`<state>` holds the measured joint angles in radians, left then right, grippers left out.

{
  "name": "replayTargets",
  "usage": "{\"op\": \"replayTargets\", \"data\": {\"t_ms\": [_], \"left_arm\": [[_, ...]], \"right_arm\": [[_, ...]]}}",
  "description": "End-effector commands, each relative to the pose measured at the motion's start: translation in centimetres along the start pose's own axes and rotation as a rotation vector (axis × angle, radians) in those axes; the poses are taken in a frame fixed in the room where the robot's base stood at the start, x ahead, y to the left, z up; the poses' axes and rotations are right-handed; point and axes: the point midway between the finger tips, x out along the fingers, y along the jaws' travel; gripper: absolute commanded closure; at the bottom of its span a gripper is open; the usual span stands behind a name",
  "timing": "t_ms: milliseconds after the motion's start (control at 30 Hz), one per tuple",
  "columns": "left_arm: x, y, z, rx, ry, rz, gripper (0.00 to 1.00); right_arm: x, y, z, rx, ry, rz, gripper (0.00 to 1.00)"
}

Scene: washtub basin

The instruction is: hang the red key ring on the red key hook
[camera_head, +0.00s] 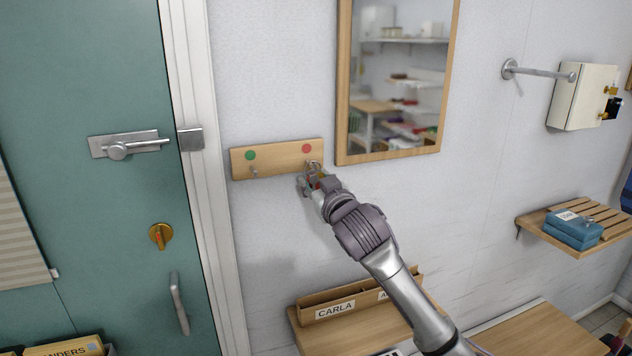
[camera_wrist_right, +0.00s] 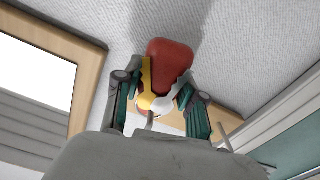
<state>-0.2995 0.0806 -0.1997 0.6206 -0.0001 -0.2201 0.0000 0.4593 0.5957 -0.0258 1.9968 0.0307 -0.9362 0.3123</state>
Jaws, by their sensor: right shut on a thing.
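The wooden key board (camera_head: 280,158) is on the wall, with a green dot (camera_head: 250,155) at left and a red dot (camera_head: 307,148) at right. A small metal hook (camera_head: 254,172) shows under the green dot. My right gripper (camera_head: 312,184) is at the board just below the red dot and mostly covers the red hook. In the wrist view my right gripper (camera_wrist_right: 156,92) is shut on the red key ring, with its red tag (camera_wrist_right: 172,60), a yellow key (camera_wrist_right: 146,78) and a pale key (camera_wrist_right: 166,104). Whether the ring is around the hook I cannot tell. My left gripper is out of view.
A framed mirror (camera_head: 343,90) hangs right of the board. The door frame (camera_head: 195,90) stands to its left. A wooden letter tray (camera_head: 345,307) is below. A wall rod (camera_head: 540,71) and slatted shelf (camera_head: 545,236) are at far right.

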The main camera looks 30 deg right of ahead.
Motion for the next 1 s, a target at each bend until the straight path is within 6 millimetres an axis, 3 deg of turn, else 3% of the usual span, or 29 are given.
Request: {"op": "replayTargets", "data": {"t_ms": [300,333,500,833,1000], "left_arm": [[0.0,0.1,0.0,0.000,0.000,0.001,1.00],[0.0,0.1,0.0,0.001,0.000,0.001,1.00],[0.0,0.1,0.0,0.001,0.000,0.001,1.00],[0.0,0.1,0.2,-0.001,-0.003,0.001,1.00],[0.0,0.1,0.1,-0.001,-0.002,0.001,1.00]], "right_arm": [[0.0,0.0,0.0,0.001,0.000,0.000,0.95],[0.0,0.0,0.0,0.001,0.000,0.000,0.55],[0.0,0.0,0.0,0.001,0.000,0.000,0.31],[-0.3,0.0,0.0,0.000,-0.001,-0.001,0.31],[-2.5,-0.1,0.1,0.000,0.000,-0.001,0.31]]}}
